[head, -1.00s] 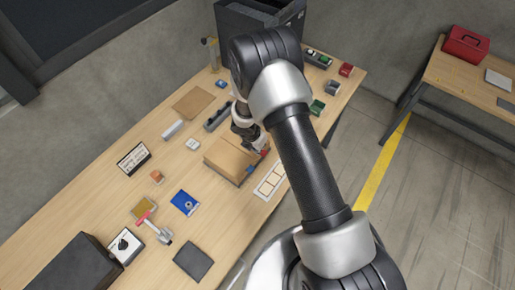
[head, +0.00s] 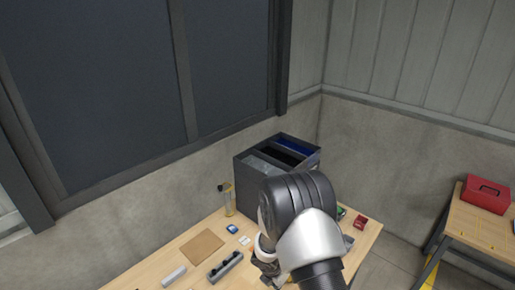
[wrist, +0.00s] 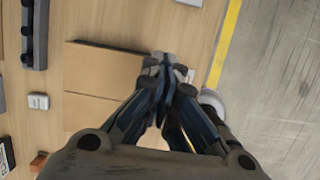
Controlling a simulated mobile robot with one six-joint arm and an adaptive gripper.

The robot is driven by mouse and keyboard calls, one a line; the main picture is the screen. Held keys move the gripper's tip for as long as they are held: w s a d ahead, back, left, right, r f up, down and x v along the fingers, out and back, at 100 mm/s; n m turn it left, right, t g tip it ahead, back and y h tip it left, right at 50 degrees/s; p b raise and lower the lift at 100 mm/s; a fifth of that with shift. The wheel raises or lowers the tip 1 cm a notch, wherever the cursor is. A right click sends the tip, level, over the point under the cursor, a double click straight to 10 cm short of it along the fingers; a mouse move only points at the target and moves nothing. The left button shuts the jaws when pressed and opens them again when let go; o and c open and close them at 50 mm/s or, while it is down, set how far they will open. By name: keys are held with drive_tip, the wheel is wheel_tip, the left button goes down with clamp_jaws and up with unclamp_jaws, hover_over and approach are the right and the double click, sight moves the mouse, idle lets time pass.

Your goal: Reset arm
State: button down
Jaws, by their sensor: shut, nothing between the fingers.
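My arm reaches out from the bottom of the head view over the wooden workbench (head: 150,281). My gripper (wrist: 165,62) shows in the wrist view with its fingertips together and nothing between them. It is above a brown cardboard box (wrist: 95,72), near the bench's edge; I cannot tell the exact height. In the head view my own arm hides most of the gripper and the box.
A dark bin with compartments (head: 245,180) stands at the back of the bench. A grey rail block (head: 226,266), a brown mat (head: 202,246) and a bottle (head: 227,200) lie or stand nearby. A red toolbox (head: 485,194) sits on another table at right.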

drive_tip(key=s+d+r+m+t+b, duration=0.1)
drive_tip(key=s+d+r+m+b, duration=0.2)
drive_tip(key=r+m+b, duration=0.4)
drive_tip(key=s+d+r+m+b, duration=0.35)
drive_tip(key=r+m+b, duration=0.25)
drive_tip(key=r, duration=0.2)
drive_tip(key=s+a+f+m+t+y+b, duration=0.1)
drive_tip(key=s+a+f+m+y+b, duration=0.1)
drive_tip(key=s+m+b, duration=1.1)
drive_tip(key=s, duration=0.8)
drive_tip(key=shift+s+m, duration=0.35)
drive_tip(key=shift+m, duration=0.05)
